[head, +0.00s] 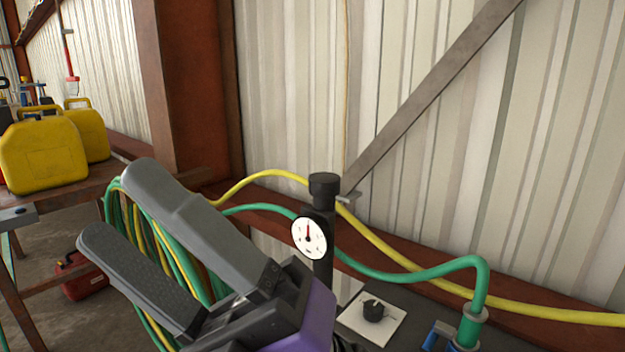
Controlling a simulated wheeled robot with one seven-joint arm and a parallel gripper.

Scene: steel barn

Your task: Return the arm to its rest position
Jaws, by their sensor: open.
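My gripper (108,200) is in the lower left of the head view, with two long grey fingers pointing up and to the left. The fingers stand apart and nothing is between them. Its purple and black body (300,315) shows at the bottom middle. The rest of my arm is mostly out of view.
A black post with a round white gauge (310,238) and a black knob on a white plate (373,311) are right of my gripper. A green hose (400,275) and a yellow hose (420,277) run along the wall. Yellow jerrycans (45,155) stand on a bench at left.

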